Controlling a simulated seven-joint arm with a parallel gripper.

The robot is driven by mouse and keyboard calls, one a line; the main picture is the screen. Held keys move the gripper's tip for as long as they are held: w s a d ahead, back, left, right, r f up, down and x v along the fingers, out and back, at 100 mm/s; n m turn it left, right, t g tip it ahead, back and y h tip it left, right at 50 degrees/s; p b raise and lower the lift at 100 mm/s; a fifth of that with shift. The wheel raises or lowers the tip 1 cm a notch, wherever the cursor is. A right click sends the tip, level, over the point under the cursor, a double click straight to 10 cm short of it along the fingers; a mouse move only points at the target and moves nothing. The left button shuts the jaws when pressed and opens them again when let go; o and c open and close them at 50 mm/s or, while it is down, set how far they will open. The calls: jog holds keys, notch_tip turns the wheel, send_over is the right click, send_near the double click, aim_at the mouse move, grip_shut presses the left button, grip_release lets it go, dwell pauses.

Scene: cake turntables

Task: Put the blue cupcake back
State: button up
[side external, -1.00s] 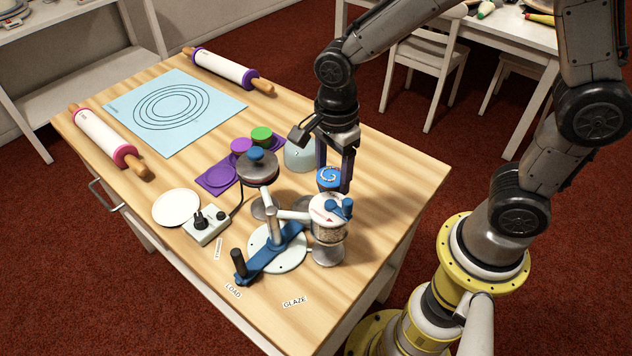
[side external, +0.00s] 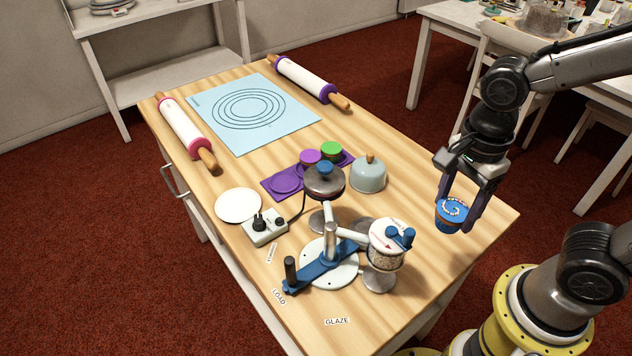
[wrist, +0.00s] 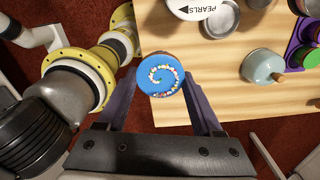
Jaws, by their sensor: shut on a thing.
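In the wrist view the blue cupcake (wrist: 160,77) sits between the two fingers of my gripper (wrist: 160,92). A purple tray (side external: 268,184) lies mid-table with a purple cupcake (side external: 310,157) and a green cupcake (side external: 331,150) on it. At least one round place at its left end (side external: 285,181) looks empty.
A pale dome (side external: 368,175) is right of the tray. A white plate (side external: 238,205) and switch box (side external: 264,230) lie left.

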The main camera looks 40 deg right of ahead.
jog(key=w+a+r, duration=0.2)
jog(key=w+r, duration=0.1)
jog(key=w, duration=0.6)
jog(key=w+a+r, duration=0.3)
jog(key=w, duration=0.6)
jog(key=w+a+r, duration=0.2)
jog(key=w+r, duration=0.1)
jog(key=w, duration=0.5)
jog(key=w+a+f, duration=0.2)
jog(key=w+f, duration=0.6)
jog(key=w, duration=0.3)
jog(key=shift+w+f, duration=0.2)
jog(key=shift+f, duration=3.75)
jog(key=shift+w+f, duration=0.2)
jog(key=shift+f, duration=3.7)
jog(key=shift+f, duration=0.15)
jog(key=o, duration=1.5)
